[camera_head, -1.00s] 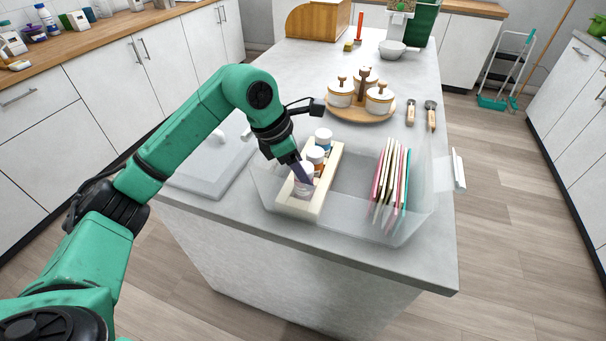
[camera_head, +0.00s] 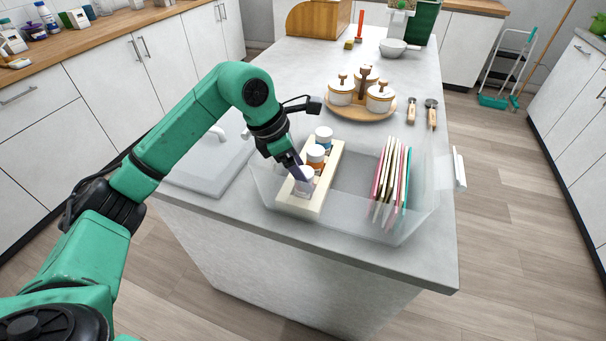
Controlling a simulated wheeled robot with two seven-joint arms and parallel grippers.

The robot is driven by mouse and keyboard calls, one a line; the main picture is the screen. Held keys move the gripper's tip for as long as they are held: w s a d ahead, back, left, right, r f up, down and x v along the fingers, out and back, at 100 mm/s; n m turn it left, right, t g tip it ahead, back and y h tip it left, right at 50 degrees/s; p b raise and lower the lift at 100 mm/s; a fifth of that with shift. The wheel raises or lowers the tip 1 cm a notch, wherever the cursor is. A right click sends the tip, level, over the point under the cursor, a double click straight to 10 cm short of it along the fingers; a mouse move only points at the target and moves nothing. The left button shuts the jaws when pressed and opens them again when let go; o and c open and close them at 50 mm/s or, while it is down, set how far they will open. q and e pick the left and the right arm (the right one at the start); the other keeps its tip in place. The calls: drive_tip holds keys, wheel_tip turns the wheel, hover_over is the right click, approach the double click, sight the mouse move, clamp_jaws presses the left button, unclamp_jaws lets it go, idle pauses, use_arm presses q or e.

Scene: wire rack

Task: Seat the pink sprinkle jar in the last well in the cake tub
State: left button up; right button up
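The pink sprinkle jar (camera_head: 305,184) is at the near end of the cream rack (camera_head: 324,188), a white-lidded jar whose lower part is hidden. It looks upright in the near well, but I cannot see whether it is fully down. My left gripper (camera_head: 298,172) points down at its lid, its fingers overlapping it. The finger gap is hidden, so I cannot tell whether they grip it. An orange-labelled jar (camera_head: 316,157) and a blue-labelled jar (camera_head: 324,139) stand behind it in the rack. The rack lies in the left part of the clear tub (camera_head: 345,219). My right gripper is out of view.
Several thin coloured boards (camera_head: 391,183) stand upright in the tub's right part, with a clear gap between them and the rack. A round wooden tray (camera_head: 352,113) with lidded pots stands behind the tub.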

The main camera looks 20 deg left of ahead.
use_arm(q)
drive_tip(key=v, duration=1)
drive_tip(key=shift+b, duration=0.4)
drive_tip(key=shift+s+a+r, duration=0.1)
drive_tip(key=shift+a+r, duration=0.05)
drive_tip(key=shift+r, duration=0.05)
